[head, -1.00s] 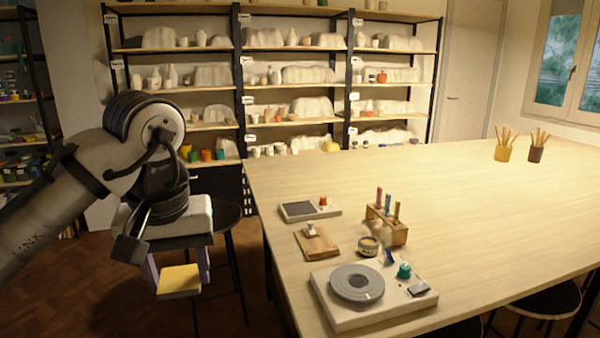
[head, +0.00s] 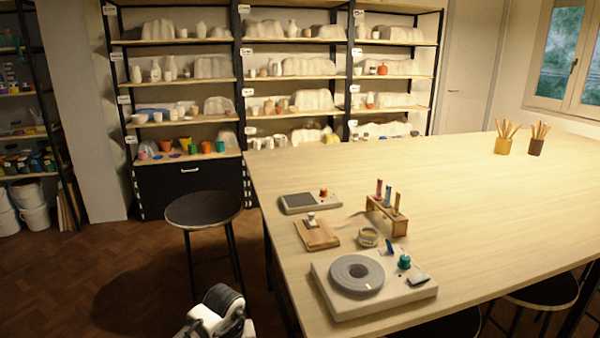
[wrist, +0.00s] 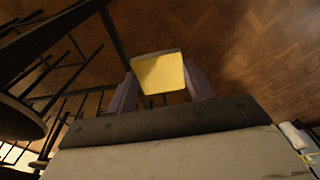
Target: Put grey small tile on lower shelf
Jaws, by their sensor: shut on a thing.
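My gripper (wrist: 162,92) shows in the wrist view with its two purple fingers shut on a flat, yellow-faced tile (wrist: 160,73). The held tile looks yellow, not grey. It is held clear above the brown wood floor. In the head view the gripper and tile are out of sight; only part of my arm shows at the bottom. A small dark grey piece (head: 418,279) lies on the right of the white wheel board on the table. The lower shelf (head: 185,156) of the left rack bay holds several coloured pots; I cannot tell which shelf is meant.
A black round stool (head: 203,208) stands left of the big wooden table (head: 480,220). The white board (head: 345,305), a scale (head: 310,201) and a test-tube rack (head: 386,217) sit near the table's left edge. Floor left of the stool is open.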

